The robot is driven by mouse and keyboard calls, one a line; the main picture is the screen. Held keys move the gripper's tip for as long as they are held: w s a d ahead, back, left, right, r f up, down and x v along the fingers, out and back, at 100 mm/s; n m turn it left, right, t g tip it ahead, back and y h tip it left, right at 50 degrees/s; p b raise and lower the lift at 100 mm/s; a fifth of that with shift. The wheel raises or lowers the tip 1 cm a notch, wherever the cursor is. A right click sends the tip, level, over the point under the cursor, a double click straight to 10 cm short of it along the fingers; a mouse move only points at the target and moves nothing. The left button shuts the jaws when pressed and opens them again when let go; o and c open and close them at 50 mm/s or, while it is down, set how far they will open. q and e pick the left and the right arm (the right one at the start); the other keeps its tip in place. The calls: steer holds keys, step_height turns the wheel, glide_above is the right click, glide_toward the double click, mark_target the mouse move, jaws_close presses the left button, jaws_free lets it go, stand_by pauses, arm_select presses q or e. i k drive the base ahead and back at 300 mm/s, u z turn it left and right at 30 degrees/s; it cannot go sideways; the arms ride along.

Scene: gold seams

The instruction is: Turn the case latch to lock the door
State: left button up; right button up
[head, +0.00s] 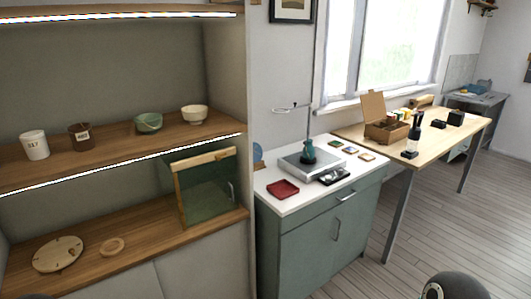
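A small glass case (208,193) with a light wooden frame stands at the right end of the lower shelf in the head view. Its greenish clear panes show no object that I can make out inside. A thin pale upright piece (231,191) is at its right side; I cannot tell whether it is the latch or a handle. I cannot tell whether the door is fully closed. Neither gripper shows. A dark rounded part of my own body is at the bottom right edge.
The upper shelf (110,152) holds two labelled cups and two bowls. The lower shelf (150,238) holds a round wooden disc (58,254) and a small dish (111,246). A green cabinet (325,235) with a red tray (283,188) stands right of the shelves. Floor at right is clear.

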mark_target(218, 157)
steer(key=z, duration=0.25)
steer(key=i, duration=1.45)
steer(key=u, duration=0.7)
